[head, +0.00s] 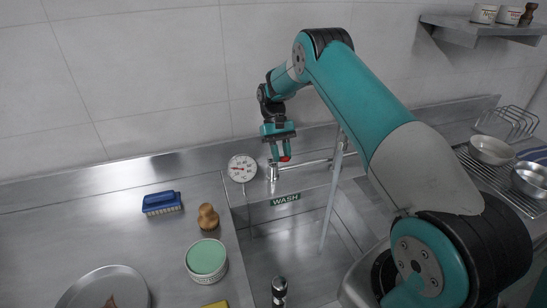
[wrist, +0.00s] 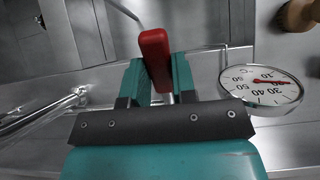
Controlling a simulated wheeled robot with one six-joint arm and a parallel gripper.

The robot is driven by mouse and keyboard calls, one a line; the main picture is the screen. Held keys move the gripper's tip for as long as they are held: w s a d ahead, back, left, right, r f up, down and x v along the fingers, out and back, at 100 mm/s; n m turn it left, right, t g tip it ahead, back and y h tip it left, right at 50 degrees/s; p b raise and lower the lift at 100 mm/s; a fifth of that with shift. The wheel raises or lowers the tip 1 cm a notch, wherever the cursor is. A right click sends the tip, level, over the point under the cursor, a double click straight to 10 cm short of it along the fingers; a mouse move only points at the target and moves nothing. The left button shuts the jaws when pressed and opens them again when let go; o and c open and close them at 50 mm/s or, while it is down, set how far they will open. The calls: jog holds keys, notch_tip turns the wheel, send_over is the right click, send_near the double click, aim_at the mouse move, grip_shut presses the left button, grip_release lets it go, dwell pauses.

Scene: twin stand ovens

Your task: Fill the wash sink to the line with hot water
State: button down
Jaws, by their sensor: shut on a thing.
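My gripper (head: 281,154) is at the tap behind the wash sink (head: 275,245). In the wrist view its teal fingers (wrist: 160,82) are shut on the red tap handle (wrist: 154,48). The metal tap (head: 310,164) reaches right over the sink. A green WASH label (head: 285,199) is on the sink's back wall. I cannot make out a fill line or water level. A round dial thermometer (head: 242,168) stands at the sink's back left; its red needle reads near 10 (wrist: 268,82).
A blue brush (head: 162,203), a wooden-knobbed item (head: 208,217) and a green-topped tub (head: 206,260) stand on the left counter. A dark-topped cylinder (head: 279,290) is at the sink's front. A rack with metal bowls (head: 490,150) is at right. My arm hides part of the sink's right side.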

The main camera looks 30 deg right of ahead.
dwell(0.3)
jog(key=c, duration=0.9)
grip_release()
jog(key=shift+r, duration=0.55)
notch_tip(320, 180, up, 19)
jog(key=p, duration=1.3)
